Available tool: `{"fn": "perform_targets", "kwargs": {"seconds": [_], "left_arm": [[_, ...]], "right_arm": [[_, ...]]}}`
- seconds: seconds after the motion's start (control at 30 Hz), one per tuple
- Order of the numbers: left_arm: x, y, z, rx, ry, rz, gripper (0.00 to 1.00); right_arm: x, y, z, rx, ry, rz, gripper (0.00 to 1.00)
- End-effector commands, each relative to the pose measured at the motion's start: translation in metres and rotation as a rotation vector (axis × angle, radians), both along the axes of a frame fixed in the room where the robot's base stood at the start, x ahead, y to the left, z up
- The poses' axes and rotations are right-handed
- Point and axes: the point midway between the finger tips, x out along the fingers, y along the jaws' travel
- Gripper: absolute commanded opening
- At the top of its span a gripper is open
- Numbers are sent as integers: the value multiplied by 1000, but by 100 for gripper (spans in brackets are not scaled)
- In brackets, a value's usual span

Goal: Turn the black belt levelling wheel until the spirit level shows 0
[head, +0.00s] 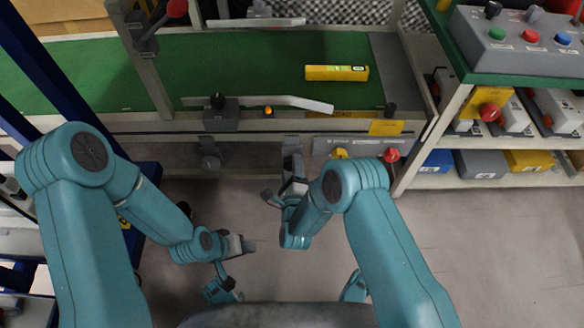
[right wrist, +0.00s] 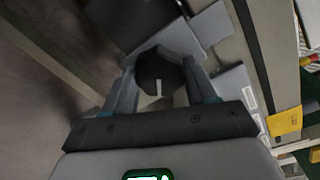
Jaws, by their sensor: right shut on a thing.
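The yellow spirit level (head: 337,73) lies on the green belt at the back, right of the middle. It has a small pale window, too small to read. The black levelling wheel (right wrist: 158,72) shows in the right wrist view, with a white mark on its face. My right gripper (right wrist: 160,80) is shut on this wheel, one finger on each side. In the head view my right gripper (head: 292,168) is below the belt's front edge, and the wheel is hidden there. My left gripper (head: 245,244) is low over the floor, away from the wheel; its fingers are too small to judge.
A red knob (head: 391,155) is close right of my right gripper. A button box (head: 515,38) and shelves stand right. The floor (head: 480,240) is clear.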

Motion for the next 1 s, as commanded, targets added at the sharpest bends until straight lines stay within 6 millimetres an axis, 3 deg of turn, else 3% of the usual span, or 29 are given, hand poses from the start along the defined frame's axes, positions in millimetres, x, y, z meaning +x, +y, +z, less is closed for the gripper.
{"fn": "perform_targets", "kwargs": {"seconds": [0.5,1.0], "left_arm": [[1,0,-1,1,-4,0,59],[1,0,-1,1,-4,0,59]], "right_arm": [[2,-1,1,351,-7,-2,26],[2,-1,1,427,-6,-1,26]]}}
